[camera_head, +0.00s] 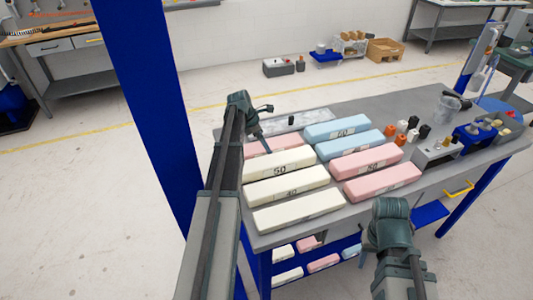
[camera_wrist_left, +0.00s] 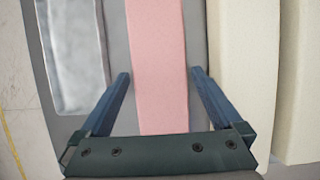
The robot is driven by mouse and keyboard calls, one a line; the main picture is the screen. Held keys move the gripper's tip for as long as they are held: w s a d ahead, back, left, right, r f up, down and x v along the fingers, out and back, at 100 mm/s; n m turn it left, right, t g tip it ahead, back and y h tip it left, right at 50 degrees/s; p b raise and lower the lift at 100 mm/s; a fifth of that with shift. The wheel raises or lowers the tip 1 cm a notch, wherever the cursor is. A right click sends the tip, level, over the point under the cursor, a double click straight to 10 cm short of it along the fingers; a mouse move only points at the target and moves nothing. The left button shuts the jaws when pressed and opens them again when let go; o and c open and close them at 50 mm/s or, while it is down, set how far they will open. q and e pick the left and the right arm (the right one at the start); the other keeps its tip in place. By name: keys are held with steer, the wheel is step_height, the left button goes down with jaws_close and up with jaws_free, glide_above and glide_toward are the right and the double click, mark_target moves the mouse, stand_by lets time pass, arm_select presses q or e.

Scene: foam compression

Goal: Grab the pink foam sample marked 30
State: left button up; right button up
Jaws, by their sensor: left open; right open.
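A pink foam block (camera_head: 285,142) lies at the back of the left column on the table, partly hidden by my left arm; I cannot read a number on it. In the left wrist view this pink foam (camera_wrist_left: 158,40) runs lengthwise between the two fingers of my left gripper (camera_wrist_left: 160,74). The fingers stand apart, one on each side, with gaps to the foam. In the head view my left gripper (camera_head: 262,134) is over the block. My right gripper (camera_head: 370,236) is at the table's front edge, away from the foam, and empty as far as I see.
Cream blocks (camera_head: 285,187) lie close in front of the pink one. Blue blocks (camera_head: 338,130) and two more pink blocks (camera_head: 370,164) lie to the right. A grey-white slab (camera_wrist_left: 75,50) lies on the other side. Small bottles (camera_head: 402,128) and devices stand further right.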

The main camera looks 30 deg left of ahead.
arm_select(q)
steer(key=shift+b+x, duration=0.35)
steer(key=shift+x, duration=0.45)
arm_select(e)
steer(key=shift+f, duration=0.7)
arm_select(q)
steer(key=shift+r, duration=0.1)
steer(key=c, duration=1.1)
steer(key=shift+o, duration=0.2)
arm_select(e)
steer(key=shift+r, duration=0.1)
